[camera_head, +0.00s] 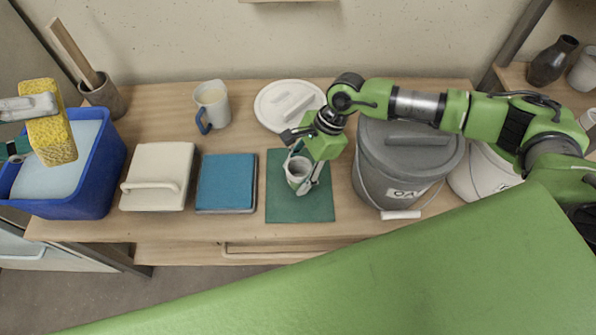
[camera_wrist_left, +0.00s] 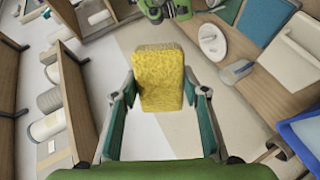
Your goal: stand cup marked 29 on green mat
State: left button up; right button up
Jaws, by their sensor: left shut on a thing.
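A small white cup (camera_head: 297,181) is at the green mat (camera_head: 302,210), and no number on it is readable. My right gripper (camera_head: 304,169) is over the mat with its fingers around the cup. Whether they press on it, and whether the cup's base rests on the mat, I cannot tell. My left gripper (camera_head: 38,128) is shut on a yellow sponge (camera_head: 57,143) at the far left, over the blue tub. The sponge also shows in the left wrist view (camera_wrist_left: 158,80) between the fingers.
A mug with a blue handle (camera_head: 213,103), a white round lid (camera_head: 270,112), a blue square pad (camera_head: 227,182) and a cream lidded box (camera_head: 157,163) stand left of my right gripper. A grey lidded bucket (camera_head: 372,178) is close on its right. The blue tub (camera_head: 85,200) is far left.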

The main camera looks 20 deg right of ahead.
dwell(0.3)
jog(key=shift+r, duration=0.25)
jog(key=v, duration=1.2)
jog(key=shift+s+a+f, duration=0.1)
jog(key=shift+a, duration=0.05)
